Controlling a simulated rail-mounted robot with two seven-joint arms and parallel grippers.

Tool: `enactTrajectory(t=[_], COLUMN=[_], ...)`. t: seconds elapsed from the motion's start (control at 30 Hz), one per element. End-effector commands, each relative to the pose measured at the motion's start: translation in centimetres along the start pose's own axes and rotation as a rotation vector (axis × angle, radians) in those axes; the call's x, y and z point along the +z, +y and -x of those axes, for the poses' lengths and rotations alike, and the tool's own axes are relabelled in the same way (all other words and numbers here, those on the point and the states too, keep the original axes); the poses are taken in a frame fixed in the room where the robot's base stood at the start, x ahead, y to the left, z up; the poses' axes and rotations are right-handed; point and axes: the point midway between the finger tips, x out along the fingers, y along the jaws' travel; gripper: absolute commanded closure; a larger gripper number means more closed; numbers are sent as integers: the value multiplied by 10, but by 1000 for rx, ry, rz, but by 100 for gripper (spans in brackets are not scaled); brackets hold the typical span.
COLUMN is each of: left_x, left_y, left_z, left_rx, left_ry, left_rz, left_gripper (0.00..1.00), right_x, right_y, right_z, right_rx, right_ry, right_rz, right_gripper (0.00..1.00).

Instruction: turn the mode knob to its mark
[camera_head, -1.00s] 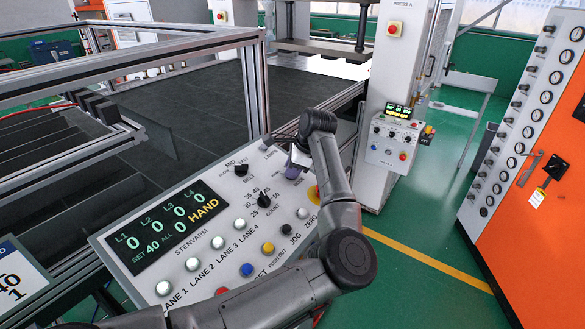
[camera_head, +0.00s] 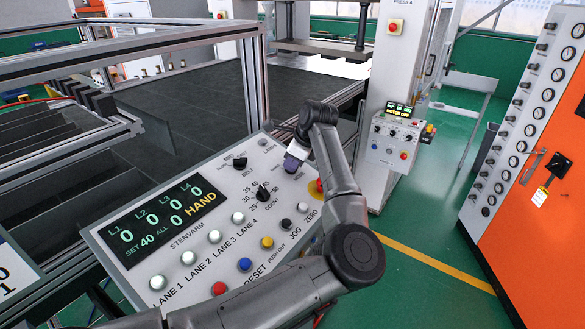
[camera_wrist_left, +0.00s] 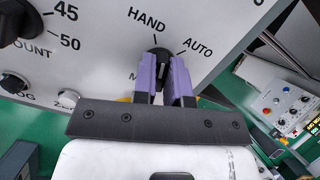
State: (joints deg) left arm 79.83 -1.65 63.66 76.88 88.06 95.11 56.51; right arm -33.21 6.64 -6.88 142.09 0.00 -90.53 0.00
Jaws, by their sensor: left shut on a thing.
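The mode knob (camera_wrist_left: 159,53) is small and black, on the light grey sloped panel (camera_wrist_left: 101,54). HAND is printed above it and AUTO to its upper right in the left wrist view; the word below is mostly covered. My left gripper (camera_wrist_left: 163,75) has its purple fingers on either side of the knob, shut on it. The fingers hide most of the knob, and I cannot tell exactly where it points. In the head view my left gripper (camera_head: 291,163) is at the panel's right end. The panel display (camera_head: 160,220) reads HAND. My right gripper is not in view.
The black count knob (camera_head: 263,192) and belt knob (camera_head: 240,163) lie left of my gripper. Several round buttons run along the panel's near edge, under my arm. A metal frame (camera_head: 140,42) stands behind. A press control box (camera_head: 396,140) is to the right.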

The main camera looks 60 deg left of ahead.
Motion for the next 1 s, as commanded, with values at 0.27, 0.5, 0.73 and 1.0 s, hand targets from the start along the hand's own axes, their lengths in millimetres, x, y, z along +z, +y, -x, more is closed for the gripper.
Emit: enactTrajectory(t=[0.27, 0.5, 0.73, 1.0], left_x=[-2, -1, -1, -1], left_y=[0, -1, -1, -2], left_z=[-2, -2, -1, 0], left_rx=[-41, -75, -102, -125], left_ry=[1, 1, 1, 1], left_rz=[-260, -481, -667, -822], left_gripper=[100, 100, 100, 100], right_x=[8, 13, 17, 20], right_y=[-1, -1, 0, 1], right_z=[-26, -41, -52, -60], right_rx=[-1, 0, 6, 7], right_ry=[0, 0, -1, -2], right_rz=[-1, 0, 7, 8], right_gripper=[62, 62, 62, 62])
